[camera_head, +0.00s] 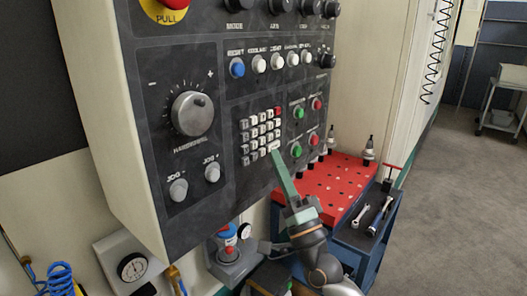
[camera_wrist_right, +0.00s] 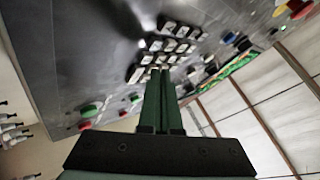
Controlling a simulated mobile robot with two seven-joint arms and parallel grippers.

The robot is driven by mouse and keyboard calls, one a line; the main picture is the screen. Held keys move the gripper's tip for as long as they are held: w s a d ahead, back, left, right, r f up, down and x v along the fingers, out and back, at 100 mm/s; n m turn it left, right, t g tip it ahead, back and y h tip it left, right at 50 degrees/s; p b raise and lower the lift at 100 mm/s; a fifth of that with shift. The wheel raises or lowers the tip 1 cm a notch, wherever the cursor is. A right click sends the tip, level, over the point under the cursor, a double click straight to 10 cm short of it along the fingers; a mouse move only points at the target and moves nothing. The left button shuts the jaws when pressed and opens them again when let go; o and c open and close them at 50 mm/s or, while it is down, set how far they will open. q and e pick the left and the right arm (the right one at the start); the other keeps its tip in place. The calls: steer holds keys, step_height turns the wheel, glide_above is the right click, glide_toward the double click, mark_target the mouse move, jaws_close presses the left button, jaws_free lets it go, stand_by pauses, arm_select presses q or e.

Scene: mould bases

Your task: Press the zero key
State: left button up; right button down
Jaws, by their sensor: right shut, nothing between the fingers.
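The keypad (camera_head: 261,135) is a block of small white keys with one red key at its top right, on the dark control panel. The key labels are too small to read, so I cannot tell which one is zero. My right gripper (camera_head: 276,156) is shut and empty, its green fingers pointing up at the keypad's lower right corner. In the right wrist view the fingertips (camera_wrist_right: 160,72) end at the keypad's near edge, close to the white keys (camera_wrist_right: 170,45). I cannot tell whether they touch a key. My left gripper is not in view.
Green and red buttons (camera_head: 298,112) sit right of the keypad. A round handwheel (camera_head: 192,113) and jog knobs (camera_head: 178,190) are to its left, and a row of push buttons (camera_head: 258,64) is above. A red-topped tool cart (camera_head: 335,190) stands behind my right arm.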

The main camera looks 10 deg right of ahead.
steer(key=s+d, duration=0.1)
steer(key=s, duration=0.1)
steer(key=s+d, duration=0.2)
steer(key=shift+p, duration=0.4)
stand_by(3.3)
steer(key=d+n, duration=0.2)
steer(key=n, duration=0.4)
steer(key=d+n+y+b, duration=0.1)
steer(key=d+n, duration=0.1)
steer(key=n, duration=0.5)
steer(key=d+n+y+b, duration=0.1)
steer(key=d+n, duration=0.1)
steer(key=n, duration=0.5)
steer(key=shift+s+f, duration=0.1)
steer(key=shift+f, duration=0.05)
steer(key=shift+a, duration=0.1)
